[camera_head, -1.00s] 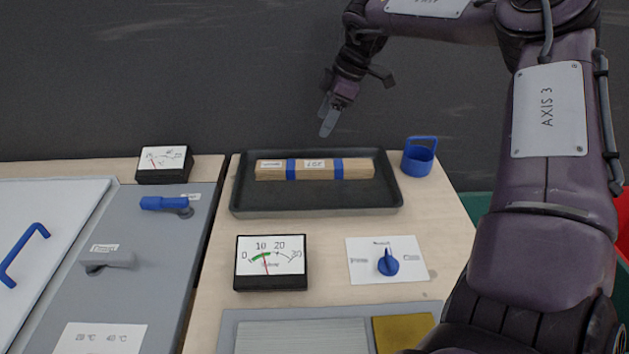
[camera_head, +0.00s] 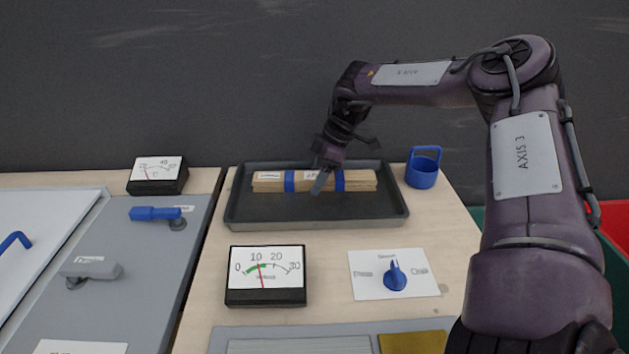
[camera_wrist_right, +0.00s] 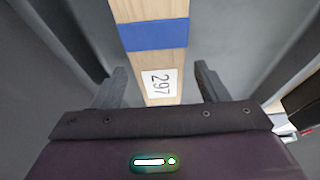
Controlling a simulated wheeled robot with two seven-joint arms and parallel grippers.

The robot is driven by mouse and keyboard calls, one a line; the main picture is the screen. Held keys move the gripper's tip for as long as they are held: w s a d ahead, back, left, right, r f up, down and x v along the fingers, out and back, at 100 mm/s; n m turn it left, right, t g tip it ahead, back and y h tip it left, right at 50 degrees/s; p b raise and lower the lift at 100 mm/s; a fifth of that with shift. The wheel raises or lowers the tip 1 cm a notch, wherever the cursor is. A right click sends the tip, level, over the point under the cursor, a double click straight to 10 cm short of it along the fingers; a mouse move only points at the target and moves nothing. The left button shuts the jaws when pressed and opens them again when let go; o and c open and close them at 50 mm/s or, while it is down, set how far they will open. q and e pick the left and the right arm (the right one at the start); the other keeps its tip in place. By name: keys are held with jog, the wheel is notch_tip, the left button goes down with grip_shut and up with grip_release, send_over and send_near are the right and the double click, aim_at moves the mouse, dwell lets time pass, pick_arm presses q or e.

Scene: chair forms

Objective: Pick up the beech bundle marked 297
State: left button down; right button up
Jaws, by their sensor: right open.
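The beech bundle (camera_head: 268,183) is a pale wooden bar with two blue bands, lying crosswise in a black tray (camera_head: 242,215). In the right wrist view the bundle (camera_wrist_right: 151,60) shows a white label (camera_wrist_right: 161,83) reading 297 and one blue band (camera_wrist_right: 153,35). My right gripper (camera_head: 320,185) is over the middle of the bundle and covers part of its label in the head view. In the right wrist view my right gripper (camera_wrist_right: 161,86) is open, with one finger on each side of the bundle and gaps between. My left gripper is not in view.
A dial gauge (camera_head: 265,276) and a card with a blue knob (camera_head: 395,276) are in front. Another gauge (camera_head: 158,175) and a blue-handled lever (camera_head: 155,213) are at left. A dark wall is behind.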

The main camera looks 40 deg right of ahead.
jog(key=shift+a, duration=0.1)
jog(key=shift+c, duration=0.2)
jog(key=c, duration=1.2)
